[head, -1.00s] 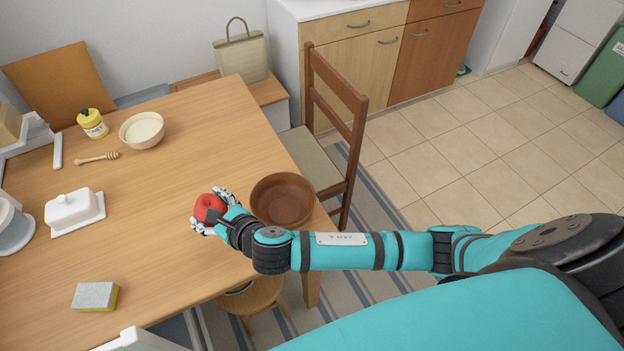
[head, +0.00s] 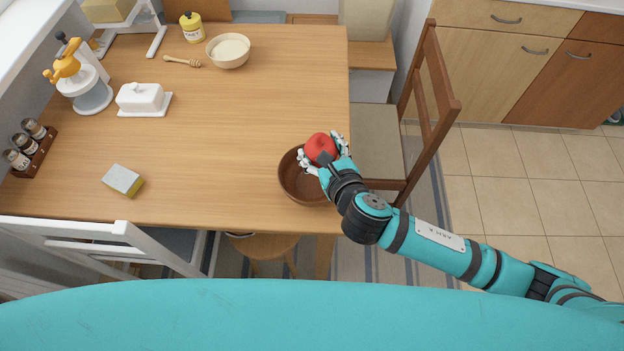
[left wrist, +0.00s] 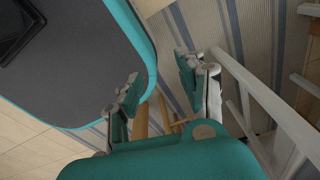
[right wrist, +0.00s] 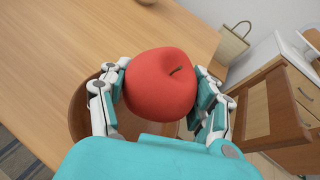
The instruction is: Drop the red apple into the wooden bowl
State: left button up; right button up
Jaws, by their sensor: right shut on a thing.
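The red apple (head: 320,148) is held between the fingers of my right gripper (head: 323,155). In the right wrist view the apple (right wrist: 160,84) fills the space between both fingers (right wrist: 160,95). The wooden bowl (head: 296,185) stands near the right front corner of the table. In the head view the apple and gripper overlap the bowl's upper right part. In the right wrist view the bowl's rim (right wrist: 78,112) shows below and behind the apple, partly hidden by the gripper. My left gripper (left wrist: 160,100) has its fingers apart, with nothing between them, away from the table top.
The wooden table (head: 230,120) also bears a cream bowl (head: 228,50), a honey dipper (head: 182,61), a butter dish (head: 143,99) and a sponge (head: 123,180). A wooden chair (head: 430,110) stands close at the right edge. A white chair (head: 100,235) is at the front left.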

notch_tip(320, 180, down, 3)
jog(key=b, duration=0.3)
jog(key=shift+d+f, duration=0.1)
jog(key=shift+f, duration=0.05)
pick_arm(q)
jog(key=f, duration=0.1)
jog(key=d+f, duration=0.1)
jog(key=f, duration=0.2)
jog(key=shift+w+d+f+b, duration=0.2)
jog(key=shift+d+f+b, duration=0.1)
jog(key=shift+f+b, duration=0.1)
pick_arm(e)
jog(key=shift+f, duration=0.15)
jog(key=o, duration=1.4)
pick_arm(q)
jog(key=shift+a, duration=0.3)
pick_arm(e)
jog(key=shift+o, duration=0.2)
pick_arm(q)
jog(key=shift+a, duration=0.1)
pick_arm(e)
jog(key=v, duration=1.2)
